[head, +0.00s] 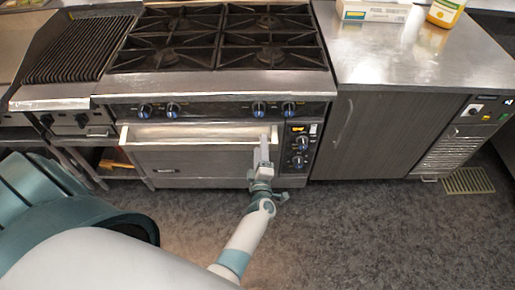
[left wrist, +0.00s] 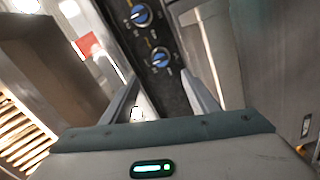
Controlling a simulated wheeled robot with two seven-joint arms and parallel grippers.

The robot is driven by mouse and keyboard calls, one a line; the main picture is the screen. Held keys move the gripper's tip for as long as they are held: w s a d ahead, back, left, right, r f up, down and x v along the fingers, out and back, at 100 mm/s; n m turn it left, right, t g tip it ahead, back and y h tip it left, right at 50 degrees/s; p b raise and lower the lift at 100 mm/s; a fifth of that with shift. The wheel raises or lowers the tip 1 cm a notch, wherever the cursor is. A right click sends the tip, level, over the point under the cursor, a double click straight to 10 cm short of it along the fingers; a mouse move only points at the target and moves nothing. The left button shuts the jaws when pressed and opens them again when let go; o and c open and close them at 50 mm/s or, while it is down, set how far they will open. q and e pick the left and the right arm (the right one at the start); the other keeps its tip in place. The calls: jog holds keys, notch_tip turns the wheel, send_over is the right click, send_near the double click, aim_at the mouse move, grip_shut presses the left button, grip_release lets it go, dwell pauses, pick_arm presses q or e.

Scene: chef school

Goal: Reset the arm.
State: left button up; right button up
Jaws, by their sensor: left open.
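My left gripper (head: 264,150) is in front of the stove's oven, near the right end of the steel oven handle (head: 190,144). In the left wrist view, the two fingers of my left gripper (left wrist: 163,85) stand apart with nothing visible held between them. Beyond them is the dark control panel (left wrist: 160,75) with blue-ringed knobs. I cannot tell from these views whether a finger touches the oven front. My right gripper is not in view.
A gas range (head: 220,45) with black grates stands ahead, with a ribbed grill (head: 80,50) to its left. A steel counter (head: 400,55) at the right holds a box (head: 375,11) and a yellow container (head: 445,11). The grey floor (head: 370,235) at the right is clear.

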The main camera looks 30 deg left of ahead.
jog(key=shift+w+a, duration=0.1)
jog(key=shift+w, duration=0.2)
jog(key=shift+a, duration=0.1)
